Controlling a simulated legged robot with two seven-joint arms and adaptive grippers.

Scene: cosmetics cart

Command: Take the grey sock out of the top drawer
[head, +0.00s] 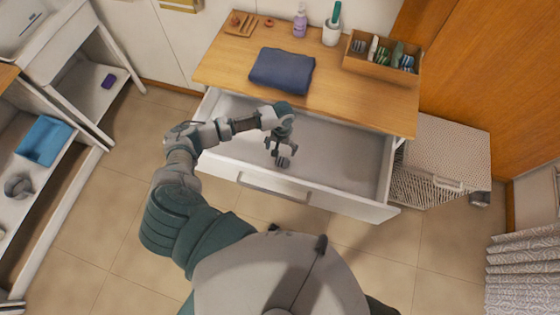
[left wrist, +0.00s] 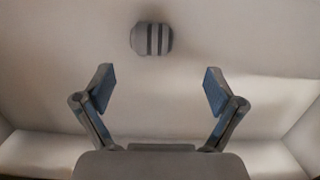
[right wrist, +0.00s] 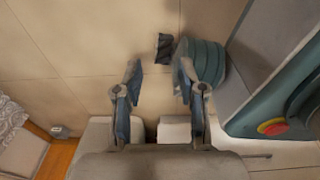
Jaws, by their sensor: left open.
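The grey sock (left wrist: 152,39) is a small rolled bundle with dark stripes. In the left wrist view it lies on the pale drawer floor, beyond the fingertips and slightly left of the middle. In the head view the sock (head: 283,162) shows just below my left gripper (head: 281,149). That gripper (left wrist: 159,90) is open and empty inside the top drawer (head: 340,155), which is pulled out. Its fingers are apart from the sock in the left wrist view. My right gripper (right wrist: 158,82) is open and empty above the tiled floor, out of the head view.
The wooden top (head: 350,100) above the drawer holds a folded blue cloth (head: 282,71), a pump bottle (head: 300,21), a white cup (head: 332,34) and a wooden organizer (head: 381,54). A woven hamper (head: 445,160) stands at right and shelves at left. The drawer's right part is clear.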

